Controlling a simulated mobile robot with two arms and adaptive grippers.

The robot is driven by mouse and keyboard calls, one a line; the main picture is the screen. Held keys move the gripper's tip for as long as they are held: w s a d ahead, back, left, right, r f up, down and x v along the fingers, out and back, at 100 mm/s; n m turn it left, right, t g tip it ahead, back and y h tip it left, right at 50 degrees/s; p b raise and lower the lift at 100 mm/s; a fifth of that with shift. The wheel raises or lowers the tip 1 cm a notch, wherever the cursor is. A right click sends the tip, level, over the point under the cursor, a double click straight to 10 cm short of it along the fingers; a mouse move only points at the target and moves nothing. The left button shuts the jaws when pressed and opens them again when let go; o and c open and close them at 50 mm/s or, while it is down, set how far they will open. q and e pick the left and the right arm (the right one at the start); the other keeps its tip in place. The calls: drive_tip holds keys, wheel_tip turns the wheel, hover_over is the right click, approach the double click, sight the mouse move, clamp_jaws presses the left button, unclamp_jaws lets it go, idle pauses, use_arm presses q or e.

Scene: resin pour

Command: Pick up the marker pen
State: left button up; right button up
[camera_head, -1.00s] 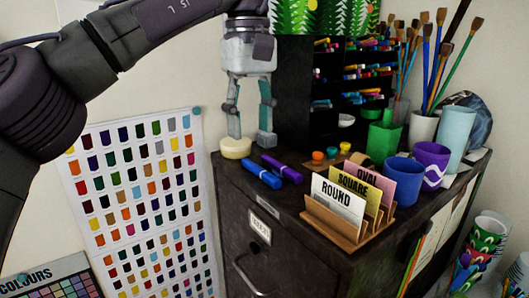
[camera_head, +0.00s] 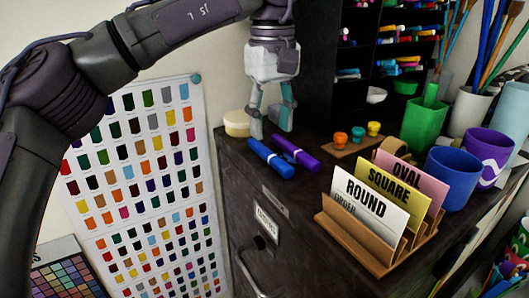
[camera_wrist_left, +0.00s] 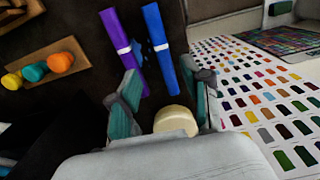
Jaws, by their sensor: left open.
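Two marker pens lie side by side on the dark cabinet top. The blue marker (camera_head: 271,159) is the left one in the head view, and the purple marker (camera_head: 296,153) lies just right of it. The left wrist view shows the purple marker (camera_wrist_left: 125,50) and the blue marker (camera_wrist_left: 160,48), each with a pale band. My left gripper (camera_head: 271,124) points down just behind the markers, open and empty. In the left wrist view its fingers (camera_wrist_left: 168,82) are spread, with the blue marker's near end reaching toward the gap between them. My right gripper is not in view.
A cream round disc (camera_head: 237,124) stands close by the left finger at the cabinet's edge. A wooden card holder (camera_head: 372,250) with labelled cards stands front right. Small coloured pots (camera_head: 357,134), a green cup (camera_head: 424,127) and a black rack (camera_head: 352,90) stand behind.

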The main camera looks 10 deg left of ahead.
sight(271, 153)
use_arm(q)
drive_tip(key=shift+s+f+p, duration=0.35)
drive_tip(key=shift+f+p, duration=0.1)
drive_tip(key=shift+f, duration=0.35)
drive_tip(key=shift+s+d+f+p, duration=0.1)
drive_tip(key=shift+s+f+p, duration=0.05)
drive_tip(key=shift+f, duration=0.45)
drive_tip(key=shift+s+f+p, duration=0.1)
drive_tip(key=shift+f+p, duration=0.05)
drive_tip(key=shift+f, duration=0.75)
drive_tip(key=shift+w+f, duration=0.15)
drive_tip(key=c, duration=0.8)
clamp_jaws()
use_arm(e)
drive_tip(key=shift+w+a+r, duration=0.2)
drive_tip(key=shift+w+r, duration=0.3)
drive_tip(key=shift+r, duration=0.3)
